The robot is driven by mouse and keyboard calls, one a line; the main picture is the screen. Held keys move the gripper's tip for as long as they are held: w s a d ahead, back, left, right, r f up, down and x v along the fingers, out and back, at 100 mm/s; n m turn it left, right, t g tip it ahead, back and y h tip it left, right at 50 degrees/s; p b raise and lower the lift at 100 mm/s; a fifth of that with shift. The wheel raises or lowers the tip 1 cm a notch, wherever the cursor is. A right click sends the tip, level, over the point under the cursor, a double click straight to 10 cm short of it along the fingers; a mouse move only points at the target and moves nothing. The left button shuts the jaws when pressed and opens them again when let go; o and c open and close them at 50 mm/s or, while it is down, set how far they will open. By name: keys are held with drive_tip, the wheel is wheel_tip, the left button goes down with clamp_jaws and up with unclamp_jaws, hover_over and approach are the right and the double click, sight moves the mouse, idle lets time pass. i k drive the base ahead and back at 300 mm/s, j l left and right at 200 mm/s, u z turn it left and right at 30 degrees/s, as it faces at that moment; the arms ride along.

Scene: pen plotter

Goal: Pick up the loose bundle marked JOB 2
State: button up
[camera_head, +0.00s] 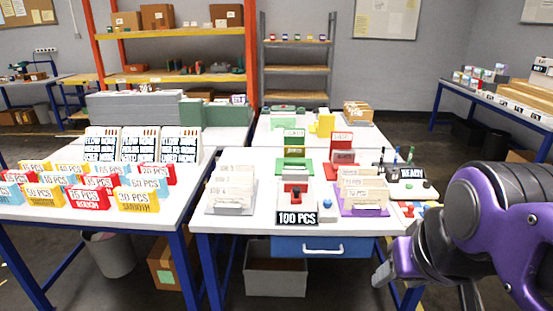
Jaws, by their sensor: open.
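No label reading JOB 2 can be made out, so I cannot tell which bundle carries it. Stacks of pale cards stand in a grey holder (231,196) and in a purple-based holder (362,190) on the middle white table (260,218). Small labels on them are unreadable. A further tan stack (357,113) stands on the table behind. My gripper (424,286) is low at the right, in front of the table's right front corner, apart from the stacks. It is open, and no held object shows. My purple arm hides part of the table's right side.
A red device (295,193) with a 100 PCS sign (297,218) stands at the middle front edge. The left table (150,212) holds several coloured PCS signs. A grey bin (275,277) stands below.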

sight(219, 178)
drive_tip(key=i+j, duration=0.4)
drive_tip(key=j, duration=0.15)
drive_tip(key=i+j, duration=0.45)
drive_tip(key=k+j+u, duration=0.05)
drive_tip(key=j, duration=0.1)
